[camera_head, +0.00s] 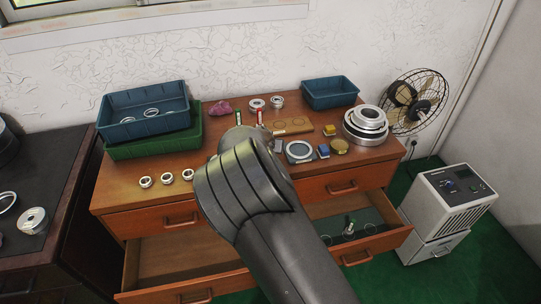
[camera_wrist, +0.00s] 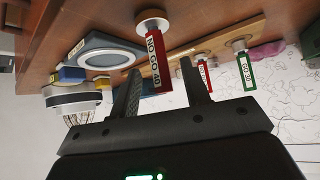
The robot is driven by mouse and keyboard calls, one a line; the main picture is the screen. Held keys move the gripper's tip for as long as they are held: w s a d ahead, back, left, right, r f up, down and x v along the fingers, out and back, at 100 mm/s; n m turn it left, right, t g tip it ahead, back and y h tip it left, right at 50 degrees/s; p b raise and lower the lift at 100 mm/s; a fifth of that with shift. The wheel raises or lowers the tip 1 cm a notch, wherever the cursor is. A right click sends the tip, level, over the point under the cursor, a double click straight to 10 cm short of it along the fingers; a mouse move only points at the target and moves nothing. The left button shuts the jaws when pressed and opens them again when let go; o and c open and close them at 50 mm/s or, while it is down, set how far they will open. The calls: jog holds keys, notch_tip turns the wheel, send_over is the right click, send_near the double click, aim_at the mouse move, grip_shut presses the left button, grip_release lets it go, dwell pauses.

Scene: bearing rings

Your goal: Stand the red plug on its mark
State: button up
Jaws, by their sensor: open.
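A red plug marked NO GO 40 (camera_wrist: 157,62) shows in the wrist view, where the dresser top lies along the upper part of the picture. Its pale round end is against the wooden surface. My gripper (camera_wrist: 160,70) is open, one finger on each side of the red handle in the picture; contact cannot be told. Another red plug (camera_wrist: 204,76) and a green plug marked GO 30 (camera_wrist: 246,72) show to the right. In the head view a red plug (camera_head: 260,117) and a green plug (camera_head: 238,117) stand at the back. My arm hides the gripper there. Which mark is the plug's cannot be told.
A wooden board with round outlines (camera_head: 292,125), a grey fixture (camera_head: 299,151), stacked metal rings (camera_head: 366,125) and small blocks crowd the right side. Blue bin (camera_head: 143,115) rests on a green bin (camera_head: 160,148).

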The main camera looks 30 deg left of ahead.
jog(key=shift+x, duration=2.7)
jog(key=shift+s, duration=0.1)
jog(key=shift+c, duration=0.4)
grip_shut()
